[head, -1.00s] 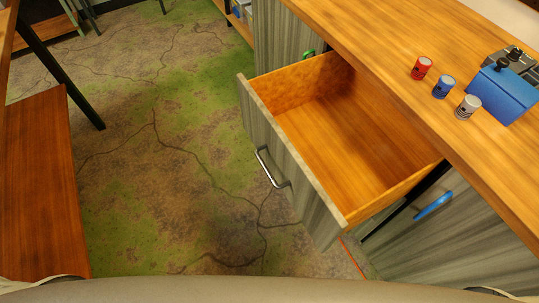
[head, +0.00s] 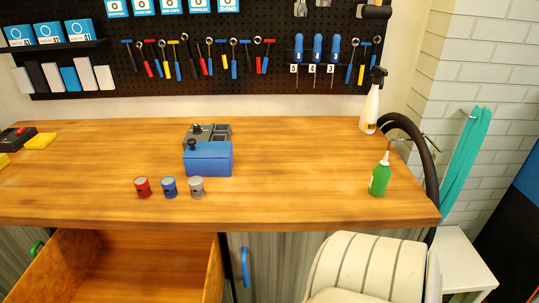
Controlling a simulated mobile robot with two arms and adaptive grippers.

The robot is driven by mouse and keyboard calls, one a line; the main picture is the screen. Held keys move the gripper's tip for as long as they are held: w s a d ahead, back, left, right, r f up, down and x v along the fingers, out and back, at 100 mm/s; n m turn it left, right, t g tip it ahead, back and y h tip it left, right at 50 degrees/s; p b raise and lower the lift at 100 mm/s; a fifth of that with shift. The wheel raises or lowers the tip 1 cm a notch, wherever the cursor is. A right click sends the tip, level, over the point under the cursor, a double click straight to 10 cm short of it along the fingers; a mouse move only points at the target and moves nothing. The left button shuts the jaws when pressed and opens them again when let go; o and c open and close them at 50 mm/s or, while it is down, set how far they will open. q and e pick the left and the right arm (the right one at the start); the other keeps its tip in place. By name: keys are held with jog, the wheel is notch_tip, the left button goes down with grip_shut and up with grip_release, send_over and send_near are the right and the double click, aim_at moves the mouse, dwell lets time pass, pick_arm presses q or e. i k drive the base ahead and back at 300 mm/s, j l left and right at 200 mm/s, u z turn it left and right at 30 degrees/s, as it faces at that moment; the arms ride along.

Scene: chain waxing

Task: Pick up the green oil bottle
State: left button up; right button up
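The green oil bottle (head: 379,179) stands upright on the right part of the wooden workbench (head: 300,155), near its right end. It has a white tip at the top. Neither of my grippers shows in the head view, so I cannot see their state.
A white spray bottle (head: 370,108) stands behind the oil bottle. A blue box (head: 208,160) and red (head: 143,187), blue (head: 169,187) and grey (head: 197,187) cans stand left of centre. An open drawer (head: 150,262) juts out below. The bench between box and oil bottle is clear.

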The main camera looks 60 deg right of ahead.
aim_at(382, 173)
jog(key=z, duration=2.7)
